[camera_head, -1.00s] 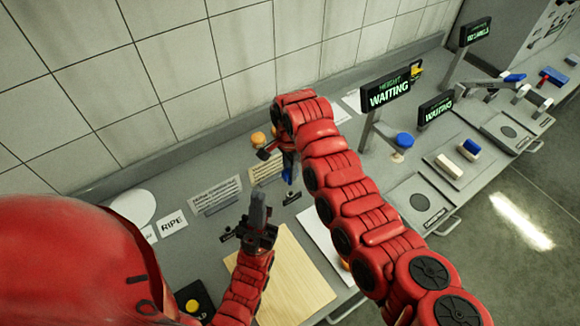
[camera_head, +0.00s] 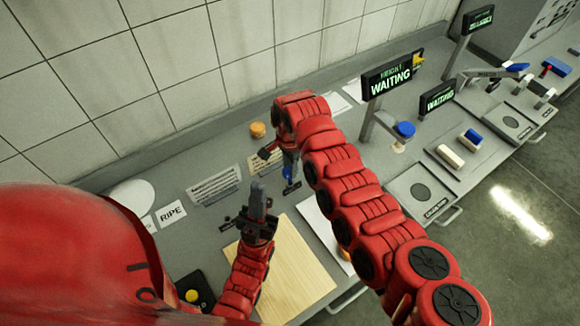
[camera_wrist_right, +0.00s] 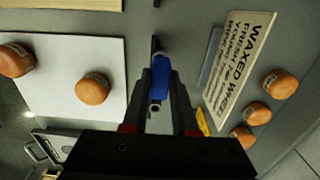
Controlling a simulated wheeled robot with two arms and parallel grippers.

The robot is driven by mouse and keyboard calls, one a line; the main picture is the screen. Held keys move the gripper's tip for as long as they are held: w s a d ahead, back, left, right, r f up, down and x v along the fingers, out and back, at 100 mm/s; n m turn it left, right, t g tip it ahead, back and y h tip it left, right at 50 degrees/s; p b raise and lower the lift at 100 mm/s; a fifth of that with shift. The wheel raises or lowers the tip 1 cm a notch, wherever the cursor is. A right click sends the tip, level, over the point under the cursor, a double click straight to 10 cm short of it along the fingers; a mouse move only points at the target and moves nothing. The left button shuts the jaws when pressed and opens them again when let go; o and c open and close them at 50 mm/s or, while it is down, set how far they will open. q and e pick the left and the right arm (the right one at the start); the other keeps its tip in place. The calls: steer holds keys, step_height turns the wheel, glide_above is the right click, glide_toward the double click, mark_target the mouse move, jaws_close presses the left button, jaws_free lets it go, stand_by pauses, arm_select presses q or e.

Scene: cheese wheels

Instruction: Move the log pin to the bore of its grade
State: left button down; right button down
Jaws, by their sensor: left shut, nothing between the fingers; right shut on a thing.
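My right gripper (camera_wrist_right: 160,100) is shut on a blue pin (camera_wrist_right: 161,75) with a metallic end, taken to be the log pin, in the right wrist view. In the head view the right gripper (camera_head: 289,164) points down over the counter with the blue pin (camera_head: 287,173) below its fingers. A small dark block (camera_head: 291,188) lies directly under the pin; I cannot tell whether the pin touches it or is in a bore. My left gripper (camera_head: 258,200) is shut and empty, above the back edge of the wooden board (camera_head: 300,270). Bore markings are too small to read.
A "WAXED WHEEL" sign (camera_wrist_right: 240,62) stands close to the right gripper, with several orange cheese wheels (camera_wrist_right: 256,113) behind it. A white sheet (camera_wrist_right: 60,65) holds two orange wheels (camera_wrist_right: 92,88). A "RIPE" card (camera_head: 171,213) lies left. "WAITING" displays (camera_head: 391,84) stand right.

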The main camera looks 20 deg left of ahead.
steer(key=shift+f+b, duration=0.1)
steer(key=shift+b, duration=0.35)
stand_by(0.5)
stand_by(0.7)
steer(key=shift+b, duration=0.55)
steer(key=shift+f+b, duration=0.35)
steer(key=shift+f, duration=0.05)
steer(key=shift+s+f+b, duration=0.3)
steer(key=shift+f+b, duration=0.15)
